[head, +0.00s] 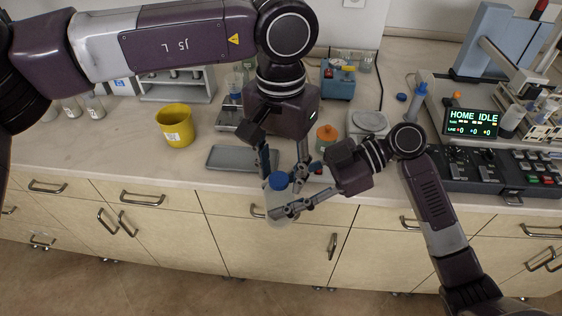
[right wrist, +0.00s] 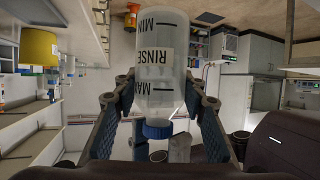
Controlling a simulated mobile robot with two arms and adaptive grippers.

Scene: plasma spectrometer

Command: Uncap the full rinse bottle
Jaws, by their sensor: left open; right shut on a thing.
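The rinse bottle (right wrist: 160,75) is translucent, with a RINSE label and MIN and MAX marks. Its blue cap (head: 278,182) is on, and also shows at the neck in the right wrist view (right wrist: 157,129). My right gripper (head: 292,193) is shut on the bottle, holding it in front of the counter edge. The bottle body (head: 277,214) is partly hidden by the fingers in the head view. My left gripper (head: 283,172) is open, pointing down, its fingers spread just above and around the cap; I cannot tell whether they touch it. The liquid level is unclear.
An orange-capped jar (head: 326,138) stands on the counter behind the grippers. A grey tray (head: 232,158) lies to the left, with a yellow bin (head: 176,125) beyond. A balance (head: 368,122) and the instrument with its display (head: 472,123) are at right. The front floor is clear.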

